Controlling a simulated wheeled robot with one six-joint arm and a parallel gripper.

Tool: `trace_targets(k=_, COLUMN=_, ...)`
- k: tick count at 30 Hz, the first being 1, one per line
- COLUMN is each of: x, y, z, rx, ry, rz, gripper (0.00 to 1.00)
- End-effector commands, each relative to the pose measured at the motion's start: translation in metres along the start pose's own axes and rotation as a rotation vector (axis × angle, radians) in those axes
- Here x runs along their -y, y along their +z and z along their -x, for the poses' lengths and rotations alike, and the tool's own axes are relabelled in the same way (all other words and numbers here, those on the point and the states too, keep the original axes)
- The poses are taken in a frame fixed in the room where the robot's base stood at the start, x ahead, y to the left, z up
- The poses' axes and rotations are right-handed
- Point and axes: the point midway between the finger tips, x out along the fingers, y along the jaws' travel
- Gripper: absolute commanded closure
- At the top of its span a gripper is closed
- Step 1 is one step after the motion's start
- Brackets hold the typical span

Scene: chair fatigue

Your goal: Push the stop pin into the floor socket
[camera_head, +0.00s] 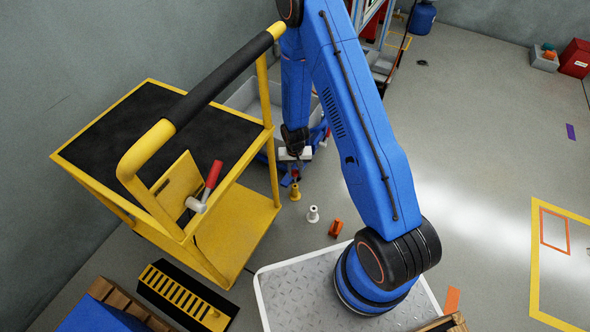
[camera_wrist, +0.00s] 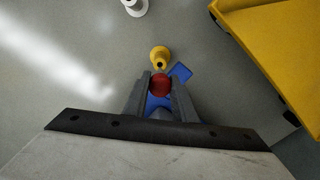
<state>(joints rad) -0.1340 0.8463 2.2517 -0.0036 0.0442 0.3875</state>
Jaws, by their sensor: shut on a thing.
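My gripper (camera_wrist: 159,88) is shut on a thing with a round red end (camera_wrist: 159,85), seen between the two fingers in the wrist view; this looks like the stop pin. Blue shows behind the red end, and the pin's full length is hidden. A yellow socket-like piece (camera_wrist: 160,57) with a dark hole is on the floor just beyond the fingertips. The same yellow piece (camera_head: 295,192) stands below my gripper (camera_head: 294,168) in the head view. I cannot tell whether pin and socket touch.
A white spool-like piece (camera_head: 313,214) and an orange piece (camera_head: 336,228) stand close by on the floor. A yellow cart (camera_head: 235,235) with a black top is to the left, with a red-handled hammer (camera_head: 205,190) on it. Open floor lies to the right.

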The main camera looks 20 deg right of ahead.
Motion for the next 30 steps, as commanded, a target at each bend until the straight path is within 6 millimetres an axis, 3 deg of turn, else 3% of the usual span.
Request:
trace_targets(k=10, x=0.0, y=0.0, z=-0.02, rx=0.0, ry=0.0, rz=0.0, gripper=0.96)
trace_targets(k=30, x=0.0, y=0.0, z=-0.022, rx=-0.001, ry=0.0, rz=0.0, gripper=0.96)
